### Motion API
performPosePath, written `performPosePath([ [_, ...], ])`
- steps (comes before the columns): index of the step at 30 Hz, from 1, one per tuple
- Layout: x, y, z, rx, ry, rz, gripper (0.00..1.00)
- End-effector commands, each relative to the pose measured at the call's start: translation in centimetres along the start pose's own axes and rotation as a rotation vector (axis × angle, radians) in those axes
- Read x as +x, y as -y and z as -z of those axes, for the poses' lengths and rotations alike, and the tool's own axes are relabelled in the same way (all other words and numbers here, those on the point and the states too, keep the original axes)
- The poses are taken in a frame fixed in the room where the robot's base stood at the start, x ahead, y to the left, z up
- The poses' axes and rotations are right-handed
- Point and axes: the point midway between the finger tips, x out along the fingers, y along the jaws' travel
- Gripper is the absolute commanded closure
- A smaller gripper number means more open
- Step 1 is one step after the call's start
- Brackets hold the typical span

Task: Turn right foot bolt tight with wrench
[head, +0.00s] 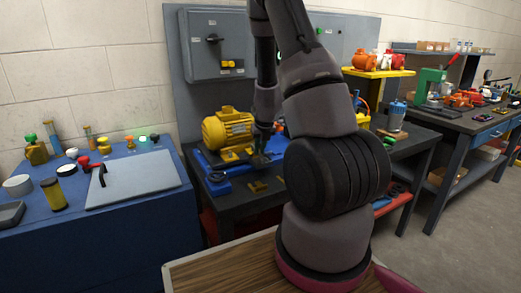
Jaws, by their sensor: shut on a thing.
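The right foot bolt is hidden by the gripper or too small to see. I cannot tell whether the wrench touches the bolt.
A blue table (150,226) with a grey board (133,179), jars and bottles stands at the left. A grey electrical box (217,45) is on the panel behind the motor. A yellow shelf (380,72) and another bench (465,120) stand at the right. My arm hides the bench's middle.

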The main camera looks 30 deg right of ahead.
Motion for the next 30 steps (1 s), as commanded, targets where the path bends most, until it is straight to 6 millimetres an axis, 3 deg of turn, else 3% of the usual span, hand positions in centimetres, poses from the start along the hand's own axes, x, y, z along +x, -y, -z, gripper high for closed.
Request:
performPosePath([
  [15, 0.0, -1.6, -0.4, 0.161, 0.004, 0.064, 1.0],
  [30, 0.0, -1.1, -0.3, 0.116, 0.004, 0.047, 1.0],
])
